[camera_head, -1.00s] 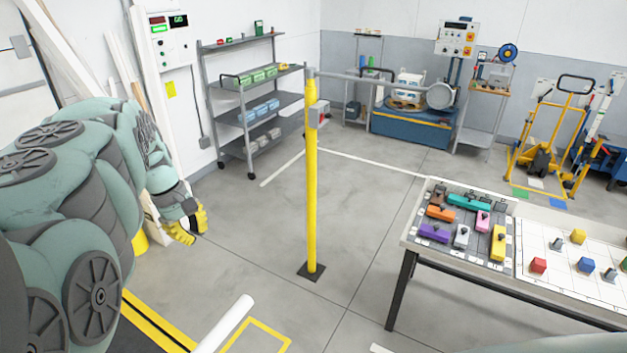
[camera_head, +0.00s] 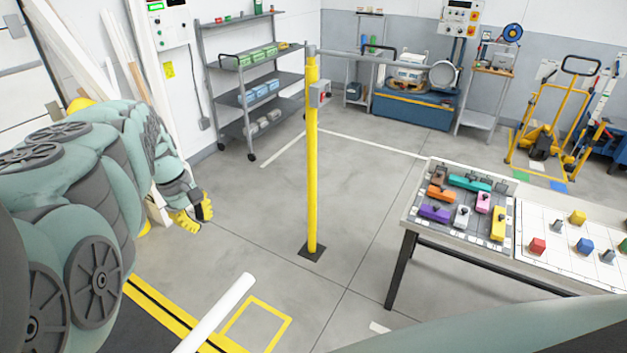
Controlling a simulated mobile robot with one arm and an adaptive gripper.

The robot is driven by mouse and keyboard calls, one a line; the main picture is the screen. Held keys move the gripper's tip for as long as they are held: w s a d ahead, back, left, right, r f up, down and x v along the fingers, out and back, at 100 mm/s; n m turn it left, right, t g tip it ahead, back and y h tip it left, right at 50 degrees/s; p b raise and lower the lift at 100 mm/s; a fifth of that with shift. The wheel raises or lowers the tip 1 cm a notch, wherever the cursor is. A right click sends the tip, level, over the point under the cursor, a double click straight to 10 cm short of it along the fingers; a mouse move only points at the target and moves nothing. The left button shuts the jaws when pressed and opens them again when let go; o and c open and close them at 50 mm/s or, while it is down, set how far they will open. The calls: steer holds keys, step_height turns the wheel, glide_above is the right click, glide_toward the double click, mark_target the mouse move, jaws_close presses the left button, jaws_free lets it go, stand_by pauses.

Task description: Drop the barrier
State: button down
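A yellow post (camera_head: 312,160) stands upright on a dark square base plate in the middle of the floor. A grey bar (camera_head: 385,58) runs level from its top to the right, and a small grey box (camera_head: 321,94) sits on its side. A white round bar (camera_head: 222,310) sticks up from the bottom edge; its lower end is out of view. I cannot tell which bar is the barrier. My gripper (camera_head: 197,214), with yellow and black fingers, hangs left of the post, well apart from it. Its fingers look parted, with nothing seen between them.
A table (camera_head: 409,217) with coloured blocks stands at the right. A grey shelf rack (camera_head: 215,88) and a white control box (camera_head: 172,26) are at the back left. A blue cabinet (camera_head: 415,111) and yellow lift trolley (camera_head: 540,150) stand behind. The floor around the post is clear.

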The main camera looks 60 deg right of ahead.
steer(key=w+a+b+x, duration=0.1)
steer(key=w+b+x, duration=0.1)
steer(key=b+x, duration=1)
steer(key=w+f+b+x, duration=0.1)
steer(key=w+b+x, duration=0.1)
steer(key=b+x, duration=0.9)
steer(key=w+a+b+x, duration=0.1)
steer(key=w+b+x, duration=0.1)
steer(key=b+x, duration=1)
steer(key=shift+w+a+f+b, duration=0.3)
steer(key=shift+f+b, duration=0.35)
steer(key=shift+b, duration=0.6)
steer(key=shift+d+r, duration=0.1)
steer(key=shift+r, duration=0.05)
steer(key=s+d+r+v, duration=0.1)
steer(key=s+v, duration=0.1)
steer(key=v, duration=1)
glide_above(230, 300)
steer(key=w, duration=0.6)
steer(key=shift+w+f, duration=0.2)
steer(key=shift+f, duration=0.1)
